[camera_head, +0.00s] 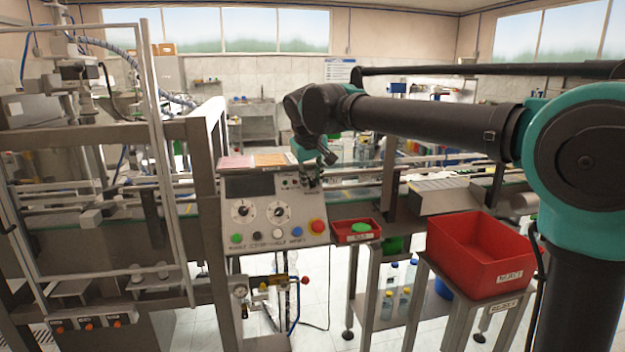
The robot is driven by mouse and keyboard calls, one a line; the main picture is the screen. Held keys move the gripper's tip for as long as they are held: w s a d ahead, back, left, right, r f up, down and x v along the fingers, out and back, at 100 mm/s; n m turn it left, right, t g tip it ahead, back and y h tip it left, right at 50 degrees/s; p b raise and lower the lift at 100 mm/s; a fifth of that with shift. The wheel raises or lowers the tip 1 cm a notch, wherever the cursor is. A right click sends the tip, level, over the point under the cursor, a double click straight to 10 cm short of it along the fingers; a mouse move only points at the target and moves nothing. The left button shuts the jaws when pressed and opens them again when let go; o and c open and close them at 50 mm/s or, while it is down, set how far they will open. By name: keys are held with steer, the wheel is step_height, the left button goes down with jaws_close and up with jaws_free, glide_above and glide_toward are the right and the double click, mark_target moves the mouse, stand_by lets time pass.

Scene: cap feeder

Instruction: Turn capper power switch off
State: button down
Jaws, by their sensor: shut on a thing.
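The capper's control panel (265,238) stands slightly left of the middle, with a dark screen, two white dials and a row of coloured buttons. My gripper (311,187) is at the panel's upper right corner, pointing down and shut. Its fingers are around a small control there, which I take to be the power switch. The fingers hide it, so its position cannot be seen. Small dark knobs (289,182) show just left of the fingers.
A red emergency button (317,226) sits below my gripper. A small red tray (356,231) with a green thing stands right of the panel. A large red bin (478,285) is farther right. A metal frame post (212,230) rises close on the panel's left.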

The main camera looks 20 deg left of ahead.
steer(key=shift+n+t+h, duration=0.3)
steer(key=shift+n+t, duration=0.2)
steer(key=shift+n, duration=0.3)
steer(key=c, duration=1.6)
jaws_free()
steer(key=v, duration=1.2)
steer(key=shift+a, duration=0.1)
